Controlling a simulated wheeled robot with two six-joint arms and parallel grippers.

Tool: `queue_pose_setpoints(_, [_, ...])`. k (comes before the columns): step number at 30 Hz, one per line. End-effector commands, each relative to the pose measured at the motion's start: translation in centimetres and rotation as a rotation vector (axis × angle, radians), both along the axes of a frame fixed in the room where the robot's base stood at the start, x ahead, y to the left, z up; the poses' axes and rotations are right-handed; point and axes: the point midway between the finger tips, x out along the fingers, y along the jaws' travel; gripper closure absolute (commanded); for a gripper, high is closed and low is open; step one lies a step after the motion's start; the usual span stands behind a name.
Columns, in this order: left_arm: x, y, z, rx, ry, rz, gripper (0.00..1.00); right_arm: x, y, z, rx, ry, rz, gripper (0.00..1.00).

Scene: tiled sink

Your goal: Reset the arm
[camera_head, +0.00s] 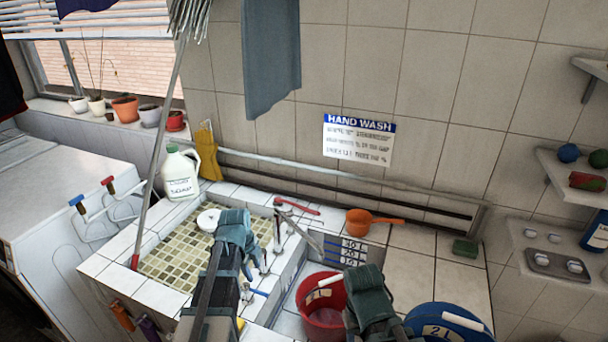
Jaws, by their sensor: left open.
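My left arm comes up from the lower edge and reaches over the tiled sink (165,262). My left gripper (255,272) is open and empty, pointing down near the sink's right rim. Part of the sink floor behind my left arm is hidden. My right arm (368,295) rises from the lower edge in front of the red bucket's right side. The fingers of my right gripper do not show.
A red bucket (322,322) and a blue bucket (450,322) stand at the lower right.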

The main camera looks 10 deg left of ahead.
Motion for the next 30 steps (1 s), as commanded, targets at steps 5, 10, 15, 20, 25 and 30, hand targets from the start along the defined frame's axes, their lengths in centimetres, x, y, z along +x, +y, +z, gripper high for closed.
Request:
queue_pose_setpoints(5, [-1.6, -3.3, -0.9, -0.022, 0.035, 0.129, 0.53, 0.0, 0.0, -0.8, 0.000, 0.000, 0.000, 0.50])
queue_pose_setpoints(10, [-5.1, -8.9, -2.3, -0.045, 0.099, 0.430, 0.53, 0.0, 0.0, -2.0, 0.000, 0.000, 0.000, 0.50])
queue_pose_setpoints(15, [-9.2, -13.7, -3.6, -0.043, 0.144, 0.760, 0.53, 0.0, 0.0, -3.2, 0.000, 0.000, 0.001, 0.50])
queue_pose_setpoints(20, [-13.0, -17.2, -4.5, -0.025, 0.157, 1.054, 0.53, 0.0, 0.0, -4.1, 0.000, 0.000, 0.001, 0.50])
queue_pose_setpoints(25, [-15.9, -19.3, -5.1, -0.007, 0.144, 1.288, 0.53, 0.0, 0.0, -4.8, 0.000, 0.000, 0.001, 0.50])
queue_pose_setpoints(30, [-17.2, -20.1, -5.3, 0.001, 0.129, 1.405, 0.53, 0.0, 0.0, -5.0, 0.000, 0.000, 0.001, 0.50])
